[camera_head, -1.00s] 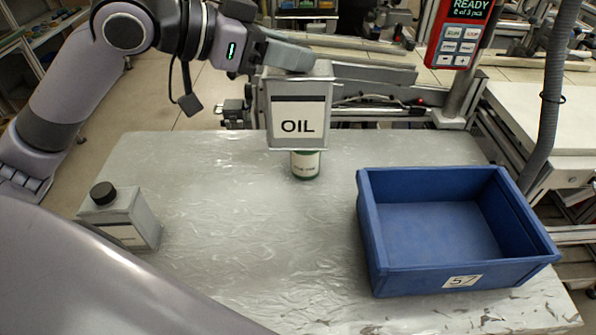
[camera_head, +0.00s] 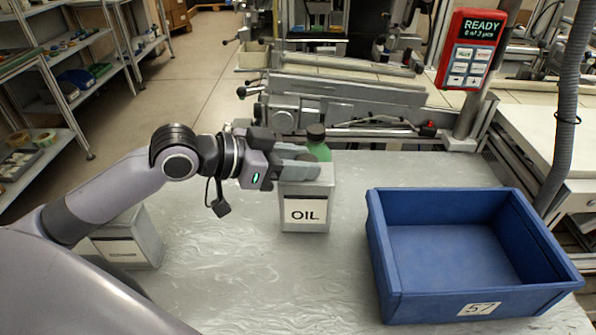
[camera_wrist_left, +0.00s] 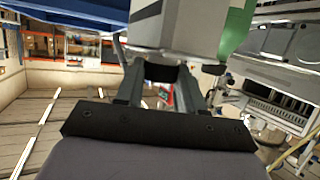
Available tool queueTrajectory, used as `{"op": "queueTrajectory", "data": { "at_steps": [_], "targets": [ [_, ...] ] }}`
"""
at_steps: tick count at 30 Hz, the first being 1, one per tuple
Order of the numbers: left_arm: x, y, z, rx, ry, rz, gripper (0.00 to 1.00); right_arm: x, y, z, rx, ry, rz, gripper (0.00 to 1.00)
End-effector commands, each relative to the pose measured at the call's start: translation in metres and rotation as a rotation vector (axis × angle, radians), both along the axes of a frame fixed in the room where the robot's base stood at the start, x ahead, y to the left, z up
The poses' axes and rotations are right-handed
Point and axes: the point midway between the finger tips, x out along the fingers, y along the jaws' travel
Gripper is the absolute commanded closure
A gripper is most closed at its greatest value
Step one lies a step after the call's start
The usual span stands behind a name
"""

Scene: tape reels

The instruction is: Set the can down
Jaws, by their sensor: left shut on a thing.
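The grey can (camera_head: 306,212) with the OIL label is upright over the middle of the table in the head view. My left gripper (camera_head: 298,172) is shut on its top part. The can's base is at or very near the table top (camera_head: 235,285); I cannot tell if it touches. In the left wrist view the can (camera_wrist_left: 178,28) shows between the fingers (camera_wrist_left: 168,85), its upper part cut off by the frame. My right gripper is not in view.
A green bottle (camera_head: 319,150) with a dark cap stands just behind the can, partly hidden. A blue bin (camera_head: 385,268) marked 57 stands at the right. Another grey can (camera_head: 146,240) stands at the left, partly behind my arm. The front middle of the table is clear.

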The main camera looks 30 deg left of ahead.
Motion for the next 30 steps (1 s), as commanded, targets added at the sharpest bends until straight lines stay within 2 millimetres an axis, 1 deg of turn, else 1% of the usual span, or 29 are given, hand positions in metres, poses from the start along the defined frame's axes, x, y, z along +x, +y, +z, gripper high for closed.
{"op": "queueTrajectory", "data": {
  "at_steps": [1,4,11,15,16,18,30],
  "targets": [
    [0.000,0.000,-0.009,-0.002,0.002,0.000,1.00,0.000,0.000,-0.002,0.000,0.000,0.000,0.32],
    [0.000,0.000,-0.020,-0.004,-0.001,0.000,1.00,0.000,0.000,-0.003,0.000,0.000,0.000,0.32],
    [0.000,0.000,-0.020,-0.002,-0.004,0.000,1.00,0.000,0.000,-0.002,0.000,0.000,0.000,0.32],
    [0.000,0.000,-0.024,-0.001,-0.003,0.000,1.00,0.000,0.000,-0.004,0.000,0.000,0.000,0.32],
    [0.000,0.000,-0.025,0.000,0.001,-0.001,0.56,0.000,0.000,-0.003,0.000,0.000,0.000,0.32],
    [0.000,0.000,-0.025,0.000,0.001,-0.001,0.37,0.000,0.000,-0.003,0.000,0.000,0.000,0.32],
    [-0.002,0.002,-0.021,0.001,0.002,0.000,0.37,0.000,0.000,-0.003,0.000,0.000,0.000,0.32]
  ]
}}
